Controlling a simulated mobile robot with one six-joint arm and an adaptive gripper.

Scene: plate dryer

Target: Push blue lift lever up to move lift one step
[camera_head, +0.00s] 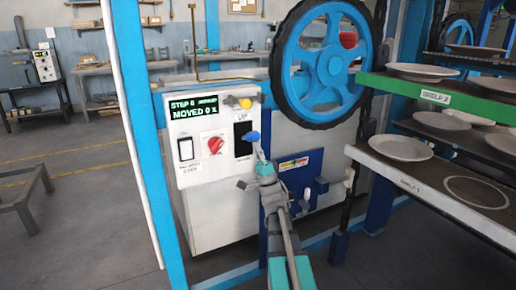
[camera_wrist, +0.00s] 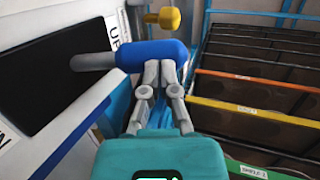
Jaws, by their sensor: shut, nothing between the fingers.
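The blue lift lever (camera_head: 252,136) sticks out of a black slot (camera_head: 243,147) on the white control panel, under the label "UP". In the wrist view its blue handle (camera_wrist: 153,54) lies sideways on a grey shaft (camera_wrist: 93,62) at the slot. My gripper (camera_head: 260,150) is shut and empty, just below the handle. In the wrist view the closed fingertips (camera_wrist: 160,70) meet the handle's lower edge; I cannot tell for sure whether they touch. The display (camera_head: 195,107) reads "STEP 0" and "MOVED 0 %".
A yellow knob (camera_head: 245,103) sits above the slot and a red switch (camera_head: 214,145) to its left. A big blue wheel (camera_head: 325,64) stands behind. Shelves with plates (camera_head: 400,147) are at the right. Open floor (camera_head: 85,215) lies to the left.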

